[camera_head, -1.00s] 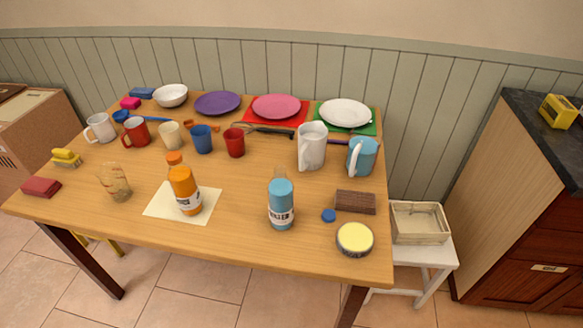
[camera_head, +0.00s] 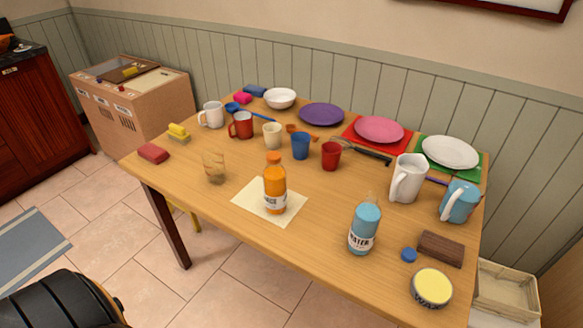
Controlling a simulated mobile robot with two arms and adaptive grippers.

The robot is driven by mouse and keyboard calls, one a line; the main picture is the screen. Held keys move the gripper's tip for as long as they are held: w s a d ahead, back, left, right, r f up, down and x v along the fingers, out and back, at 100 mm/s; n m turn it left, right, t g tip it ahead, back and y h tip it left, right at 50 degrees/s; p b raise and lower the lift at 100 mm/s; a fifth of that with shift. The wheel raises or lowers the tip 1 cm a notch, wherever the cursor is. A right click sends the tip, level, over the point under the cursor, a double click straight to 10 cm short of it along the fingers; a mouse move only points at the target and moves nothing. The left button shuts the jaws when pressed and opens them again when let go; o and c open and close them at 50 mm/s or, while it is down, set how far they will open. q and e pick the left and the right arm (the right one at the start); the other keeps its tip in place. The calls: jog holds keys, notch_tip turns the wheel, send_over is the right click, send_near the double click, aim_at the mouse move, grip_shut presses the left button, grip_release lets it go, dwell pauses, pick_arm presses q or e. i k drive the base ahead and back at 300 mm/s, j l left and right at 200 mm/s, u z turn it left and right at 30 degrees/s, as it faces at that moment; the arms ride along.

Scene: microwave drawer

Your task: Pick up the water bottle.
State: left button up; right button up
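The water bottle (camera_head: 364,228) is light blue with a clear neck and a white label reading WATER. It stands upright near the front edge of the wooden table, right of the middle. A small blue cap (camera_head: 408,255) lies on the table just right of it. Neither of my grippers is in view. A dark, rounded, striped shape shows at the bottom left; I cannot tell what it is.
An orange bottle (camera_head: 275,185) stands on a cream sheet (camera_head: 245,203) left of the water bottle. A brown block (camera_head: 441,248) and a yellow-topped round tin (camera_head: 432,287) lie right of it. Mugs, cups and plates fill the back. The table front (camera_head: 318,238) between the bottles is clear.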

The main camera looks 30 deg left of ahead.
aim_at(367, 214)
jog(key=u, duration=1.55)
jog(key=k+l+z, duration=0.1)
jog(key=z, duration=0.95)
jog(key=k+l+z, duration=0.1)
jog(key=l, duration=0.3)
jog(key=k+l+z, duration=0.1)
jog(key=l, duration=0.35)
jog(key=k+l, duration=0.15)
jog(key=l, duration=0.3)
jog(key=k+l+z, duration=0.15)
jog(key=l, duration=0.25)
jog(key=i+j, duration=0.4)
